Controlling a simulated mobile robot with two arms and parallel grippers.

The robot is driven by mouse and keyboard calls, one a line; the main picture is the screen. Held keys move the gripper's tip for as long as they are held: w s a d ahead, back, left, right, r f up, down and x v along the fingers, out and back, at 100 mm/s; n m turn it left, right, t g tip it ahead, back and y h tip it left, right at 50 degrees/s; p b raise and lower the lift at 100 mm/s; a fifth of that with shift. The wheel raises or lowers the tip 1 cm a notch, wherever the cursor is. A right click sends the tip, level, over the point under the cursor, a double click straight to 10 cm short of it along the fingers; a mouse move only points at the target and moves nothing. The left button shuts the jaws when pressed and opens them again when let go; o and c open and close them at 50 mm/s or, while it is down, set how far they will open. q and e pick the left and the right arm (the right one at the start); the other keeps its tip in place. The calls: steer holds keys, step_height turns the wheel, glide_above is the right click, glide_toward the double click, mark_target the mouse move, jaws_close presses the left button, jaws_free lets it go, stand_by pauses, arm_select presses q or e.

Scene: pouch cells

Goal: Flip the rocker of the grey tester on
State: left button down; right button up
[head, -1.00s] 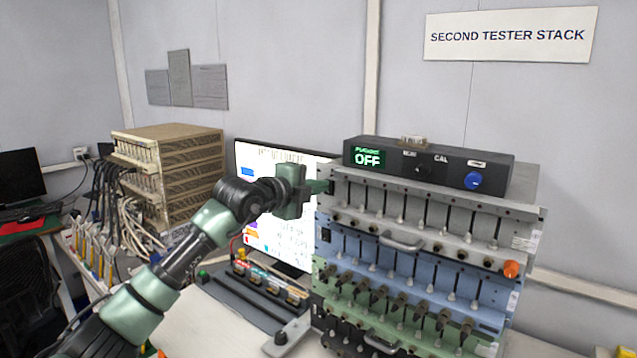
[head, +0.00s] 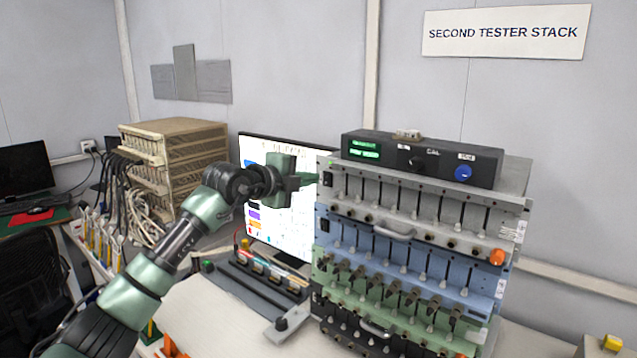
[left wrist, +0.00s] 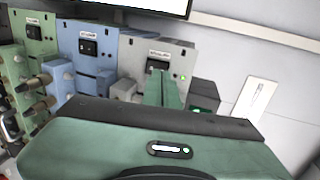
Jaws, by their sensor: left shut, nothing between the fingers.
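The grey tester (head: 440,222) is the top unit of the stack. Its black rocker (head: 327,180) is at the left end of its front; it also shows in the left wrist view (left wrist: 157,64), partly covered by my fingertips. A small green light (left wrist: 183,78) glows beside it. My left gripper (head: 313,179) is shut and empty, its fingertips close in front of the rocker; in the wrist view the green fingers (left wrist: 162,88) point at it. I cannot tell whether they touch it. My right gripper is not in view.
Blue (head: 400,255) and green (head: 385,290) testers with their own rockers sit below. A black box (head: 425,160) with a lit green display lies on top. A monitor (head: 290,222) stands behind my gripper. A tan rack (head: 172,165) with cables is at left.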

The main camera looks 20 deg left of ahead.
arm_select(q)
steer(key=r+b+v, duration=0.2)
steer(key=b+v, duration=0.1)
steer(key=v, duration=0.7)
steer(key=shift+w, duration=0.15)
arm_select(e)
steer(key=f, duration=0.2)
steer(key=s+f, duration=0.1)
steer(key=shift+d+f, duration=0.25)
arm_select(q)
steer(key=shift+r, duration=0.15)
